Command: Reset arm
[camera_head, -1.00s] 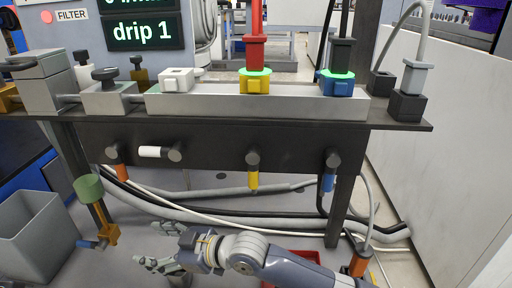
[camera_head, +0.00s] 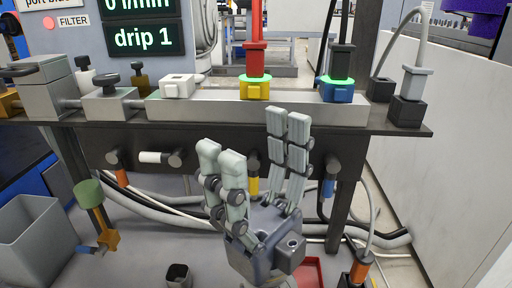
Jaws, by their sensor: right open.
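My right gripper (camera_head: 250,165) stands upright in front of the bench, its fingers spread apart and empty, pointing up toward the bench's front edge. It partly covers the yellow-handled valve (camera_head: 252,186) below the bench. My left gripper is not in view.
The dark bench (camera_head: 408,127) carries a grey manifold bar (camera_head: 210,110) with a white port block (camera_head: 177,86), a yellow port (camera_head: 254,89) with a red plug, and a blue port (camera_head: 337,91) with a black plug. A grey bin (camera_head: 35,240) stands at left; a red tray (camera_head: 312,272) lies on the floor.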

